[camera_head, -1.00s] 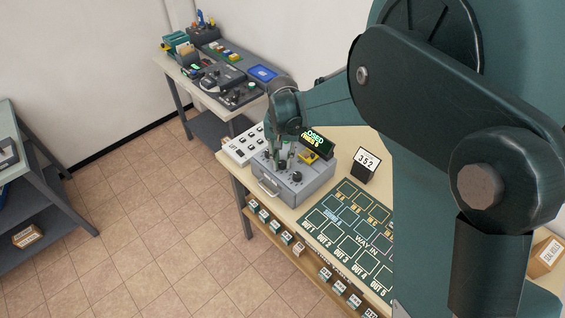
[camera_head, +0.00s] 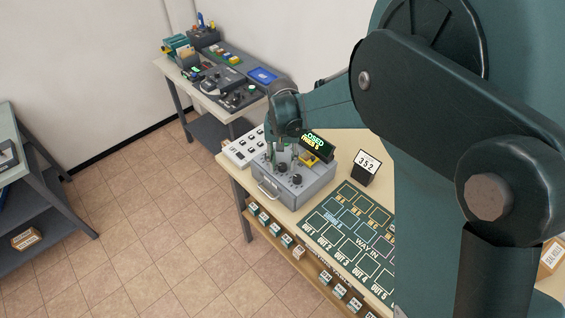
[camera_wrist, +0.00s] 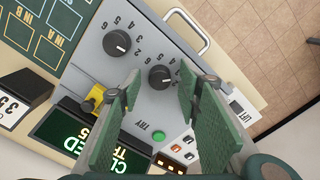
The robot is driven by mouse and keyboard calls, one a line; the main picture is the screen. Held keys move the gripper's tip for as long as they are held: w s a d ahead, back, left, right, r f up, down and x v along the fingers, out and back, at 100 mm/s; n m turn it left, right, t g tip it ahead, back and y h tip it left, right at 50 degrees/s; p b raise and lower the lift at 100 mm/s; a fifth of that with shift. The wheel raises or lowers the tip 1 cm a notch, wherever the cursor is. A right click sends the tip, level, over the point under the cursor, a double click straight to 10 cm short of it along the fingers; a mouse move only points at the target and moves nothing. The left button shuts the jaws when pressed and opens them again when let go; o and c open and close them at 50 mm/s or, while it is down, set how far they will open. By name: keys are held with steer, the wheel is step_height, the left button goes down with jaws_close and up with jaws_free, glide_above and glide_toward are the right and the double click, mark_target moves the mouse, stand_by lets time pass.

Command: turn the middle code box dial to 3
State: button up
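The grey code box (camera_head: 318,186) stands on the near table with black dials on its sloping top. The middle dial (camera_wrist: 160,76) shows between my fingertips in the wrist view; its pointer setting is too small to read. An outer dial (camera_wrist: 117,43) lies to its left there. The third dial is not visible, probably behind the right finger. My gripper (camera_wrist: 158,88) is open above the box, with a finger on each side of the middle dial and visible gaps; whether the fingertips reach down beside it I cannot tell. The middle dial also shows in the head view (camera_head: 283,167).
A card reading 352 (camera_head: 367,166) stands right of the box. A green-lettered display (camera_wrist: 88,137), a yellow part (camera_wrist: 93,98) and a green TRY button (camera_wrist: 158,135) are near the fingers. A handle (camera_wrist: 188,27) projects from the box front. A dark green mat (camera_head: 350,222) lies beside it.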

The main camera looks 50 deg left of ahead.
mark_target(283, 165)
steer(key=shift+r, duration=0.15)
step_height(283, 165, up, 12)
stand_by(0.7)
stand_by(0.5)
